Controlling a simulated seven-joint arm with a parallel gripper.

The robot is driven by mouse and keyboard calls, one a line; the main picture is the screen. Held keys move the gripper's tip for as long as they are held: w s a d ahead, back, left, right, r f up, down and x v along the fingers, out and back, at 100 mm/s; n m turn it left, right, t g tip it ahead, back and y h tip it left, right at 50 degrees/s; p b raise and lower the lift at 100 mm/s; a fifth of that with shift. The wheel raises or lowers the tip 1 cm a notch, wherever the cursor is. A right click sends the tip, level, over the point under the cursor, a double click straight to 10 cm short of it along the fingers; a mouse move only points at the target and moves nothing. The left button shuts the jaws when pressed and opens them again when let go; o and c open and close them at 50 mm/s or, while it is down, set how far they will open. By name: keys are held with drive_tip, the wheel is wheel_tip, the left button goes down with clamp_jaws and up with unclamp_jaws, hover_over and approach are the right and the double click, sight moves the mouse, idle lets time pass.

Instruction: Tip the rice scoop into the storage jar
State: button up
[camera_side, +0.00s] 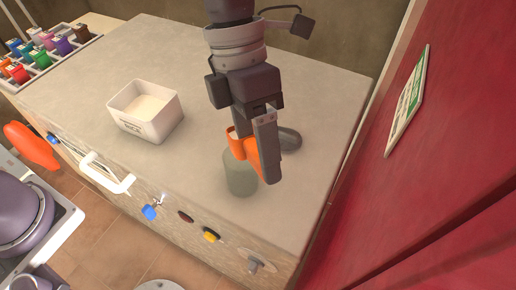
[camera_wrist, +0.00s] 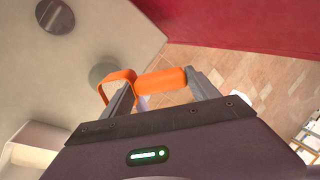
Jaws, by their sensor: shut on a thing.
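My gripper (camera_side: 266,165) is shut on the orange rice scoop (camera_side: 240,143), close above the storage jar (camera_side: 240,178). In the wrist view the scoop's orange rim and handle (camera_wrist: 160,82) show between the fingertips of my gripper (camera_wrist: 158,86). The jar is a grey-green cylinder upright near the counter's front edge. In the wrist view a dark grey round (camera_wrist: 103,72), seemingly the jar, is partly behind the scoop. The scoop looks tilted in the side view. Whether it holds rice, and whether it touches the jar, I cannot tell.
A white bin (camera_side: 157,128) with rice stands on the counter (camera_side: 205,70) to the left. A dark grey round lid (camera_side: 290,139) lies just right of my gripper. A rack of coloured items (camera_side: 45,50) is at the far left. A red wall (camera_side: 440,150) rises at right.

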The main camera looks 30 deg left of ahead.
drive_tip(key=shift+r, duration=0.1)
idle(0.3)
drive_tip(key=shift+w+a+r+g+h, duration=0.25)
drive_tip(key=shift+r+g+h, duration=0.35)
drive_tip(key=shift+h, duration=0.4)
drive_tip(key=shift+a+g, duration=0.1)
drive_tip(key=shift+g, duration=0.2)
drive_tip(key=shift+w+a+r+h, duration=0.1)
drive_tip(key=shift+r+h, duration=0.05)
drive_tip(key=shift+h, duration=0.35)
drive_tip(key=shift+w+a+r+g+h, duration=0.15)
drive_tip(key=shift+g+h, duration=0.15)
drive_tip(key=shift+g, duration=0.1)
drive_tip(key=shift+w+a+r+h, duration=0.1)
drive_tip(key=shift+a+h, duration=0.05)
drive_tip(key=shift+h, duration=0.15)
drive_tip(key=shift+g, duration=0.3)
